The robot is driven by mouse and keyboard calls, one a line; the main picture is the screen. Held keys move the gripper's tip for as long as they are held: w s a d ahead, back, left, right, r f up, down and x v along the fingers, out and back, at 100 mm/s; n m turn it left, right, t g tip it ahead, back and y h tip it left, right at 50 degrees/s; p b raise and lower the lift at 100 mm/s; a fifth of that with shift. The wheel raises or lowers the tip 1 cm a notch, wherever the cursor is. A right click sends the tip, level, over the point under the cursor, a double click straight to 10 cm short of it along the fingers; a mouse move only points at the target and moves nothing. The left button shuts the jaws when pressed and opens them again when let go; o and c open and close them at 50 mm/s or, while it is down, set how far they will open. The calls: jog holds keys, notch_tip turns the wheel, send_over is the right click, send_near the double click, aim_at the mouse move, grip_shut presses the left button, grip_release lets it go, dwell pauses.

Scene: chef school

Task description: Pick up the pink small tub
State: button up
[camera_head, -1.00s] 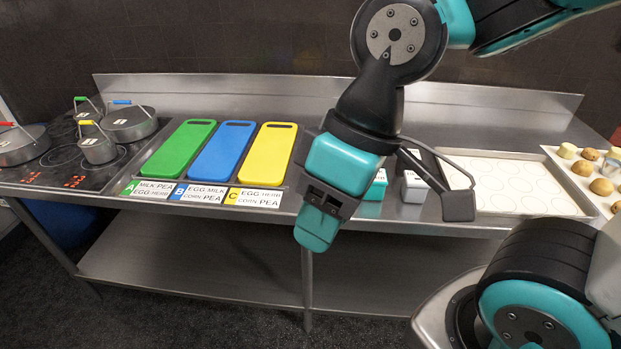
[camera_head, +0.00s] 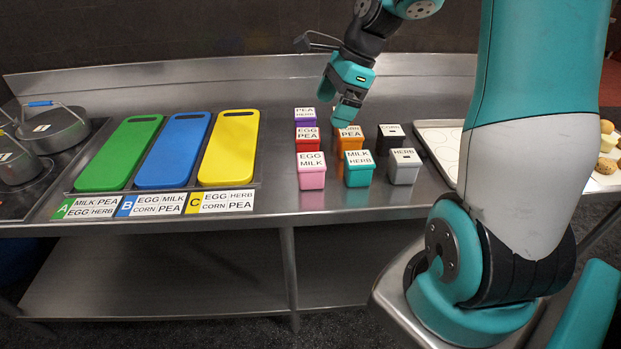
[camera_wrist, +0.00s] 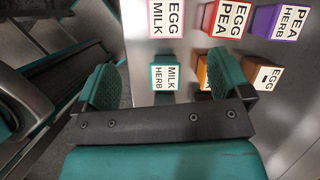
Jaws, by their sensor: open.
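The pink small tub (camera_head: 312,178) stands upright on the steel counter, at the front left of a group of small tubs, its lid labelled EGG MILK. In the wrist view the pink tub (camera_wrist: 165,18) is at the top, partly cut off by the frame edge. My gripper (camera_head: 340,110) is above the back of the group, behind and to the right of the pink tub and apart from it. In the wrist view my gripper (camera_wrist: 165,80) is open and empty, its fingers pointing toward the tubs.
A teal tub (camera_head: 358,169) stands right of the pink one, a red tub (camera_head: 307,142) behind it. Purple (camera_head: 304,121), orange (camera_head: 350,144), black (camera_head: 390,140) and grey (camera_head: 404,170) tubs are close by. The yellow board (camera_head: 230,148) lies left, with bare counter between.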

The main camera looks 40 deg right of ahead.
aim_at(312, 160)
jog(key=f, duration=0.4)
jog(key=w+a+f+m, duration=0.1)
jog(key=f, duration=0.3)
jog(key=w+f+m, duration=0.1)
jog(key=f, duration=0.2)
jog(key=shift+w+a+f, duration=0.25)
jog(key=shift+f, duration=0.15)
jog(key=x, duration=0.2)
jog(key=p+x, duration=0.1)
jog(key=x, duration=0.2)
jog(key=shift+a+f+p, duration=0.25)
jog(key=shift+a+p, duration=0.05)
jog(key=shift+a, duration=0.05)
jog(key=shift+c, duration=0.3)
jog(key=c, duration=1.1)
